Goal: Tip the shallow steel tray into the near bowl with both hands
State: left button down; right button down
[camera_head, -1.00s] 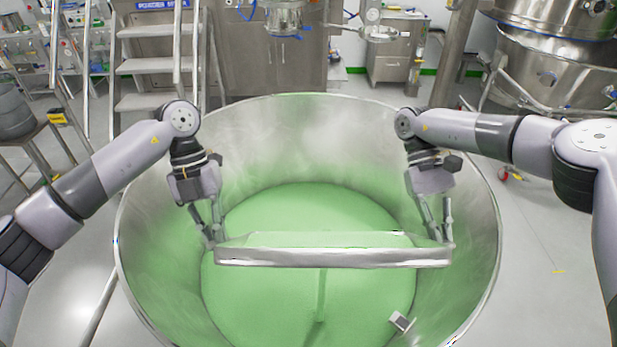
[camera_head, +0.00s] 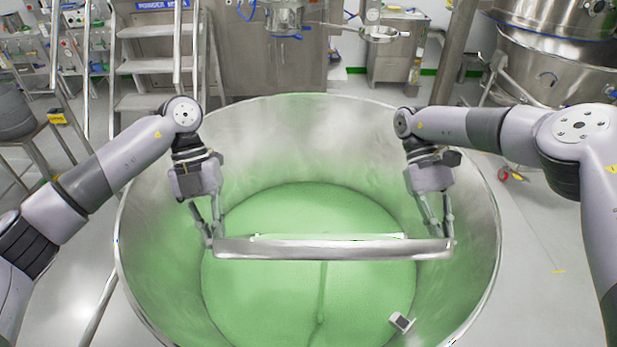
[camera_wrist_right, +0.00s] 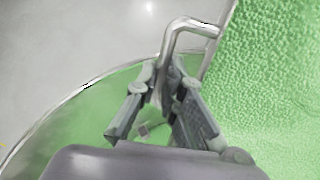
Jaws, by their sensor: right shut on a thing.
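The shallow steel tray (camera_head: 333,249) is held level from left to right above the large steel bowl (camera_head: 482,215). In the head view it shows nearly edge-on, with a thin strip of green behind its near rim. My left gripper (camera_head: 209,240) is closed at its left end. My right gripper (camera_head: 446,238) is at its right end; the right wrist view shows its fingers (camera_wrist_right: 160,85) shut on the tray's bent bar handle (camera_wrist_right: 185,28). Green granules (camera_wrist_right: 275,75) lie in the tray. The bowl's floor is green, with a darker vertical streak (camera_head: 322,290).
A small white and grey box (camera_head: 402,322) shows inside the bowl at lower right. Steel steps (camera_head: 145,65) and a cabinet (camera_head: 270,60) stand behind. A large steel vessel (camera_head: 560,65) is at back right. Bare floor lies right of the bowl.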

pick_arm(q)
jog(key=shift+w+a+r+g, duration=0.1)
jog(key=shift+a+r+g, duration=0.05)
jog(key=shift+r+g, duration=0.2)
pick_arm(e)
jog(key=shift+r+g, duration=0.4)
jog(key=shift+r, duration=0.1)
